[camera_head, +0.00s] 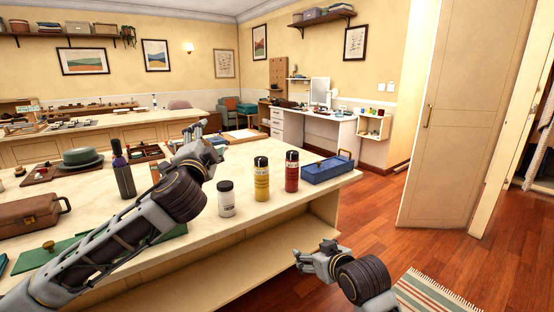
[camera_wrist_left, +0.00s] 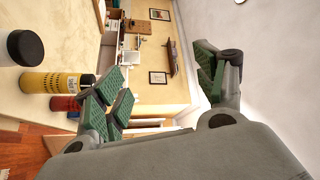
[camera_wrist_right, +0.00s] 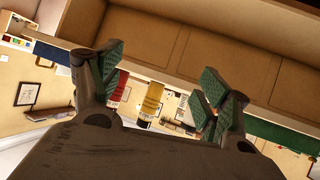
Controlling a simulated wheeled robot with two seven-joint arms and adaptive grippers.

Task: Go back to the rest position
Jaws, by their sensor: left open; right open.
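My left gripper (camera_head: 194,140) is raised above the countertop, behind the white jar in the head view. Its fingers (camera_wrist_left: 160,90) are spread wide and empty in the left wrist view. My right gripper (camera_head: 318,258) is low, in front of the counter's right end and over the wooden floor. Its fingers (camera_wrist_right: 155,85) are apart with nothing held between them; the red and yellow bottles show beyond them in the right wrist view.
The counter (camera_head: 252,212) carries a white jar (camera_head: 226,198), a yellow bottle (camera_head: 261,179), a red bottle (camera_head: 292,171), a blue box (camera_head: 327,168), a dark bottle (camera_head: 123,172) and a brown case (camera_head: 30,214). Open floor (camera_head: 385,225) lies right. A striped rug (camera_head: 430,295) lies front right.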

